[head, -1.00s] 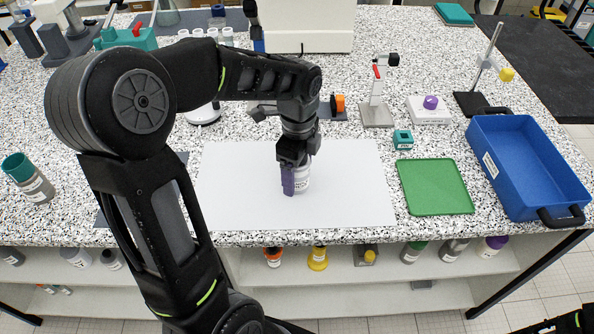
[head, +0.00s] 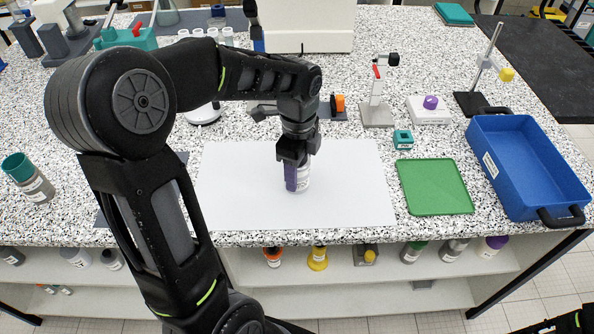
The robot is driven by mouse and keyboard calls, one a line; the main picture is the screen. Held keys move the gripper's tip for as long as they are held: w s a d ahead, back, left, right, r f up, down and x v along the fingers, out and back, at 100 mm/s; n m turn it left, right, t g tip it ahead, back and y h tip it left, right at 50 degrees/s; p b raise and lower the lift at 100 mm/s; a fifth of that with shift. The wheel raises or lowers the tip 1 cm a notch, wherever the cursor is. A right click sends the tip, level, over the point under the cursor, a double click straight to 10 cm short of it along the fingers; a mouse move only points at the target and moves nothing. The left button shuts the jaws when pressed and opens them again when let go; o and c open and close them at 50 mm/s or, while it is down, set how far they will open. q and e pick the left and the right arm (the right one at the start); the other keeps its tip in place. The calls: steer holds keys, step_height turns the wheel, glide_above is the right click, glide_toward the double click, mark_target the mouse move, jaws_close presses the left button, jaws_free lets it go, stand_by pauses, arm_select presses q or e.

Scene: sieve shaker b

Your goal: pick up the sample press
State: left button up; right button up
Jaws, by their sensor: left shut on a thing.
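My left gripper (head: 297,178) points down over the white sheet and is shut on a white labelled bottle (head: 304,180). The bottle is upright; the gripper covers its top and left side. I cannot tell whether its base touches the sheet. No thing is clearly marked as the sample press. A small grey stand with a red lever and black knob (head: 377,112) stands behind and right of the sheet, apart from the gripper, and may be it.
The white sheet (head: 235,205) is otherwise bare. A green tray (head: 436,188) and a blue bin (head: 522,165) lie to its right. A small teal block (head: 403,139) and a white box (head: 428,111) stand behind the green tray.

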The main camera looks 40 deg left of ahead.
arm_select(q)
steer(key=shift+r, duration=0.15)
jaws_close()
step_height(320, 180, up, 10)
steer(key=shift+f+b, duration=0.1)
steer(key=shift+b, duration=0.35)
steer(key=shift+w, duration=0.1)
stand_by(0.4)
